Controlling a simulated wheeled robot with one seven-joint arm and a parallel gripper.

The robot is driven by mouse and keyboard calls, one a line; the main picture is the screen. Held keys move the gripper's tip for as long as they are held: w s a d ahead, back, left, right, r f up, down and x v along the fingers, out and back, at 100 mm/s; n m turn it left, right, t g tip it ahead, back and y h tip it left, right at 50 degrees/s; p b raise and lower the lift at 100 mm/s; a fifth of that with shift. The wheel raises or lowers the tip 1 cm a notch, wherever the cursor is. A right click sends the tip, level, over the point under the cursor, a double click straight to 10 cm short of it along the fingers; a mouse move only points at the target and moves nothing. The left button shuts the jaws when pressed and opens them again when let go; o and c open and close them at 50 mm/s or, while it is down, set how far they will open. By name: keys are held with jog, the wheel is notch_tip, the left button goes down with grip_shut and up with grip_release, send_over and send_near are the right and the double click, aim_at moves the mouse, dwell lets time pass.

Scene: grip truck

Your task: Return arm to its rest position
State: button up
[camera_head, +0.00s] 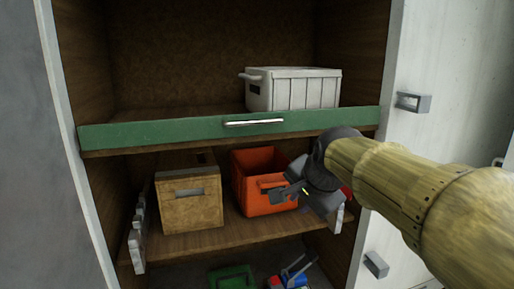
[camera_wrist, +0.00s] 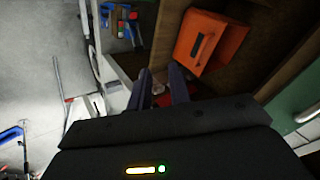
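My arm (camera_head: 425,190), yellowish with a dark wrist, reaches in from the right of the head view. My gripper (camera_head: 278,194) is in front of the middle shelf, overlapping the right side of an orange crate (camera_head: 248,196). In the wrist view my gripper (camera_wrist: 160,70) shows two dark fingers apart, with nothing clearly held between them. The orange crate (camera_wrist: 212,42) lies beyond the fingers, to the upper right. A small red thing (camera_wrist: 161,102) and something whitish show behind the gap; I cannot tell what they are.
A wooden box (camera_head: 190,205) stands left of the orange crate. A white crate (camera_head: 292,92) sits on the upper shelf behind a green front with a handle (camera_head: 253,122). White doors (camera_head: 440,80) stand at the right. Coloured tools (camera_head: 290,277) lie below.

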jog(key=s+d+f+n+g+b, duration=0.1)
jog(key=s+d+f+n+b, duration=0.1)
jog(key=f, duration=1)
jog(key=s+d+f+n+g+h+b, duration=0.1)
jog(key=s+f+n+b, duration=0.3)
jog(key=f, duration=0.9)
jog(key=s+d+f+n+g+b, duration=0.2)
jog(key=s+f, duration=0.6)
jog(key=f, duration=0.5)
jog(key=shift+s+d+f+n+g+b, duration=0.2)
jog(key=shift+d+n+g+b, duration=0.25)
jog(key=shift+n+b, duration=0.5)
jog(key=shift+w, duration=0.1)
jog(key=shift+a, duration=0.2)
